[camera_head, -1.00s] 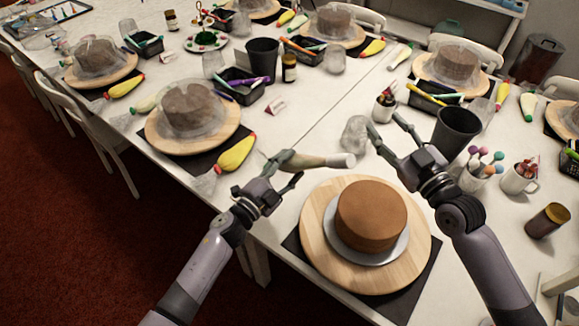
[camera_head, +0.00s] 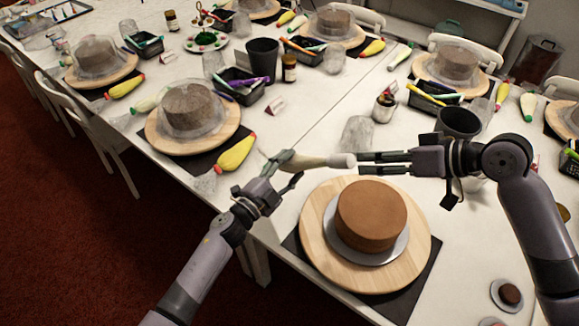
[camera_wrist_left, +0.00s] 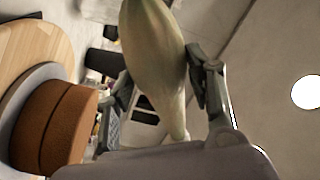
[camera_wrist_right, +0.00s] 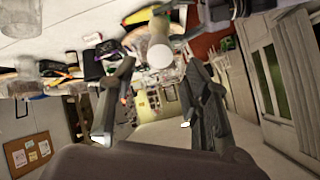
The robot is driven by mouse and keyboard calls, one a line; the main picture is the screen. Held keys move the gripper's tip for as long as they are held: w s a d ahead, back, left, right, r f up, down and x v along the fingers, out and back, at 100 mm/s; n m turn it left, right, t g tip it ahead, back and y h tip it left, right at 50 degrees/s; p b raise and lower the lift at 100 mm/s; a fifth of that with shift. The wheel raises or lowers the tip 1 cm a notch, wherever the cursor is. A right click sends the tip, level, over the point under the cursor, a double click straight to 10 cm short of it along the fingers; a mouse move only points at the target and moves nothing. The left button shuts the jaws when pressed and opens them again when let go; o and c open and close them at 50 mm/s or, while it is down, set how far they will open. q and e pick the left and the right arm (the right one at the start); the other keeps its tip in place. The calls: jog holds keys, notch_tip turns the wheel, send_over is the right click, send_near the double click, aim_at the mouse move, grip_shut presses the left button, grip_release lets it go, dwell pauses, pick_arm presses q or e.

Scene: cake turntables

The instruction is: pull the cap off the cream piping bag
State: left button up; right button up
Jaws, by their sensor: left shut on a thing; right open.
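My left gripper (camera_head: 287,168) is shut on the cream piping bag (camera_head: 312,161), holding it level in the air left of the cake. The bag's pale body fills the top of the left wrist view (camera_wrist_left: 155,55). Its white cap (camera_head: 343,161) is at the right end, pointing towards my right gripper. My right gripper (camera_head: 362,163) is open and lies level, its fingertips just right of the cap. In the right wrist view the cap's round end (camera_wrist_right: 160,56) shows between the two fingers. I cannot tell whether the fingertips touch it.
A brown cake (camera_head: 371,214) on a wooden turntable (camera_head: 320,255) stands below the bag. A clear tumbler (camera_head: 356,132) and a small cup (camera_head: 384,107) stand just behind my right fingers, and a black cup (camera_head: 458,121) behind its wrist. A small brown disc (camera_head: 510,293) lies at lower right.

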aim_at(351, 161)
jog(key=shift+x, duration=3.7)
jog(key=shift+c, duration=0.5)
jog(key=c, duration=0.9)
pick_arm(q)
jog(key=o, duration=0.3)
pick_arm(e)
grip_shut()
pick_arm(q)
jog(key=shift+c, duration=0.7)
pick_arm(e)
jog(key=shift+d+r, duration=0.1)
jog(key=shift+v, duration=2.75)
